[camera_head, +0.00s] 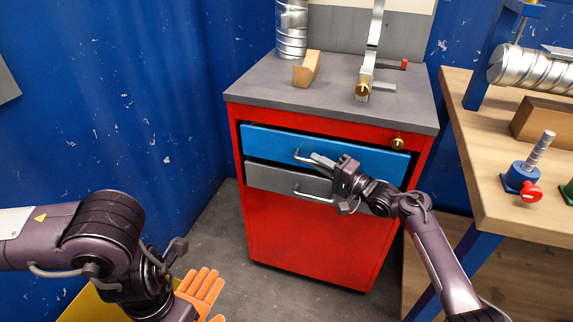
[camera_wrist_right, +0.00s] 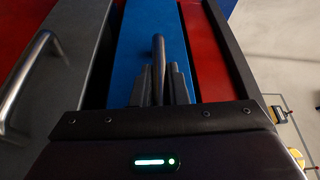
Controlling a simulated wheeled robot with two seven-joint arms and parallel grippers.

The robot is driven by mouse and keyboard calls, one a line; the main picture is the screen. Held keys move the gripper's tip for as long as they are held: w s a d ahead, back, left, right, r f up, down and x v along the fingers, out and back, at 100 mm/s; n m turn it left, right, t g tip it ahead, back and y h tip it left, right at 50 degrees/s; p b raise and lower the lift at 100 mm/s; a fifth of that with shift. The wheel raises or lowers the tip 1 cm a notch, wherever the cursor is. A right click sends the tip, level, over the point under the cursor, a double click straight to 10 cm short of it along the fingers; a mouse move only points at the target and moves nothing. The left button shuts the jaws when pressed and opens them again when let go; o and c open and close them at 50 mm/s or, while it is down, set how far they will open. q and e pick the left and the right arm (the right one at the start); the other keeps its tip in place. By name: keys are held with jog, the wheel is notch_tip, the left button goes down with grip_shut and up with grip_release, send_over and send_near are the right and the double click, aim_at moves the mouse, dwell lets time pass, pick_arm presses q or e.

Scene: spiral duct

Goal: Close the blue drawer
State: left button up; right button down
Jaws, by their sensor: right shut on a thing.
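The blue drawer (camera_head: 270,141) is the upper drawer of a red cabinet (camera_head: 300,235). A dark gap shows along its top edge; how far it stands out is hard to tell. My right gripper (camera_head: 318,161) is at its metal handle (camera_head: 300,155), in front of the drawer. In the right wrist view, the right gripper's fingers (camera_wrist_right: 160,88) are shut on the handle (camera_wrist_right: 158,50), with the blue front (camera_wrist_right: 140,30) behind. My left gripper (camera_head: 165,265) hangs at the lower left, away from the cabinet; its fingertips are not clear.
A grey drawer (camera_head: 262,178) with its own handle lies just below. The cabinet's grey top (camera_head: 335,97) holds a wooden block (camera_head: 306,70) and a metal tool (camera_head: 370,60). A wooden workbench (camera_head: 490,165) stands close on the right. An orange glove (camera_head: 205,288) lies near my left gripper.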

jog(key=shift+w+d+r, duration=0.15)
jog(key=shift+d, duration=0.05)
jog(key=c, duration=1.8)
grip_release()
pick_arm(q)
jog(key=shift+w, duration=0.2)
pick_arm(e)
jog(key=o, duration=0.4)
jog(key=shift+w, duration=0.15)
jog(key=shift+c, duration=0.2)
jog(key=shift+a, duration=0.1)
jog(key=shift+f, duration=0.2)
